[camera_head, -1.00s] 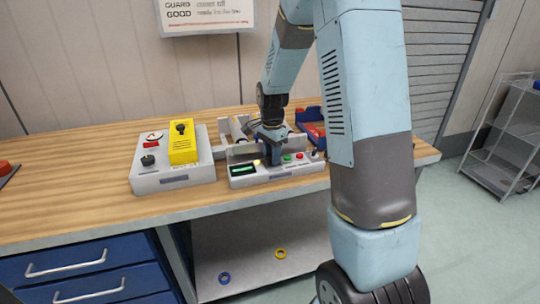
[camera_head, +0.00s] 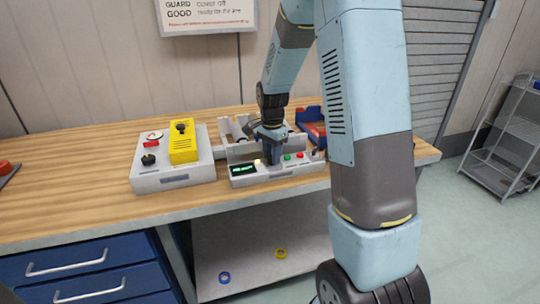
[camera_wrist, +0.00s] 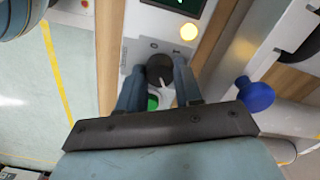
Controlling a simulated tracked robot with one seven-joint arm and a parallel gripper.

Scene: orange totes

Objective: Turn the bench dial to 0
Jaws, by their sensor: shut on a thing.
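The bench dial (camera_wrist: 160,68) is a dark round knob on a light grey console (camera_head: 245,182). In the wrist view my gripper (camera_wrist: 158,80) has a finger on each side of it and is shut on it. A pale pointer line on the dial points toward the gripper side, slightly right. In the head view my gripper (camera_head: 272,163) is lowered onto the console and hides the dial. The console's dark display (camera_head: 243,170) shows green characters, unreadable here. A lit pale lamp (camera_wrist: 188,32) sits near the display.
A green button (camera_wrist: 153,102) lies close to the fingers. A red button (camera_head: 299,155) sits farther right. A grey box with a yellow block (camera_head: 183,150) stands left, trays behind. Bare wooden bench (camera_head: 75,190) lies far left.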

